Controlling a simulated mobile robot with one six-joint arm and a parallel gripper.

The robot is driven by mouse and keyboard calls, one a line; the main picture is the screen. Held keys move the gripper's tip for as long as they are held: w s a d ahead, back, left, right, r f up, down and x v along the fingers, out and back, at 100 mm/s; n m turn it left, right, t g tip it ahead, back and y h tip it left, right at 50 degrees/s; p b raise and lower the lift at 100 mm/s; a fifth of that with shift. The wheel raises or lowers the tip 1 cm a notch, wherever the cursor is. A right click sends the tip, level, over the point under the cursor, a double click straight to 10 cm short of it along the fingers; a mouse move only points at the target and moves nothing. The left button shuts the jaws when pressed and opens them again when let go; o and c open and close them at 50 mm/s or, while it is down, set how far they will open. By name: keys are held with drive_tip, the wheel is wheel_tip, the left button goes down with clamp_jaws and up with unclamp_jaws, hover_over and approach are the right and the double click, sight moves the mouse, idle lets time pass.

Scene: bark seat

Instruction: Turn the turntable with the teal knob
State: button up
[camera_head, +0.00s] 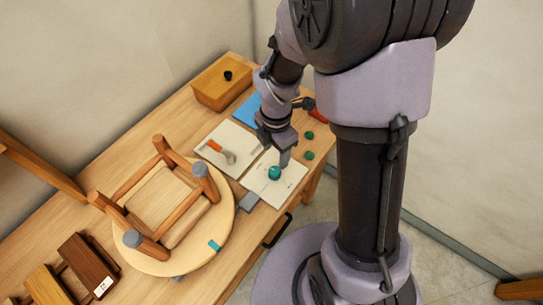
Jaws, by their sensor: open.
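The round pale wood turntable (222,222) lies on the workbench, with an upturned wooden stool (127,217) on it, legs up. Two of the legs end in grey caps. A small teal block (214,245) sits at the turntable's front right rim. A round teal knob (274,172) stands on a white panel to the right of the turntable. My gripper (272,154) is open and points down, close by the round teal knob. I cannot tell whether a finger touches it. No object shows between the fingers.
A tan box (222,84) with a black item stands at the back. A blue mat (246,110) and an orange-handled tool (216,147) on a white sheet lie near my gripper. Dark wood pieces (88,262) lie at the front left. Two green discs (309,135) sit at the right edge.

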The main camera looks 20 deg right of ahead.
sight(275, 171)
wheel_tip(275, 171, down, 11)
drive_tip(key=b, duration=0.3)
drive_tip(key=shift+w+r, duration=0.1)
drive_tip(key=shift+r, duration=0.05)
clamp_jaws()
